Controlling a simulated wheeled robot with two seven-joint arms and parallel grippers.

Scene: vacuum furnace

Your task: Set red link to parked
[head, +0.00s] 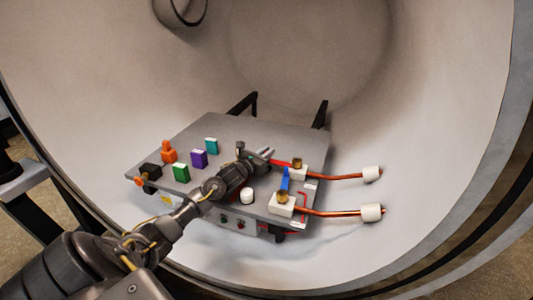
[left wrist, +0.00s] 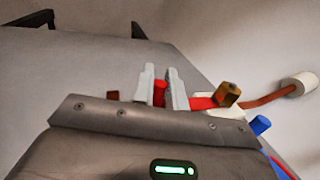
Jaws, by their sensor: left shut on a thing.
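The red link (head: 280,163) is a red bar at the rear brass post (head: 297,162), on a white block at the right of the grey plate (head: 226,132). It lies low and points left from the post. My left gripper (head: 268,154) is over the plate at the link's left end. In the left wrist view, its fingers (left wrist: 163,88) are shut on a red part of the link (left wrist: 160,92), and more red (left wrist: 203,103) runs from the right finger towards the brass post (left wrist: 228,95). My right gripper is not in view.
A blue link (head: 284,180) stands upright at the front post. Copper rods (head: 335,176) with white ends reach right. Orange, green, purple and teal blocks (head: 211,147) stand on the plate's left, and a white knob (head: 247,196) is at its front. The round chamber wall (head: 440,120) surrounds everything.

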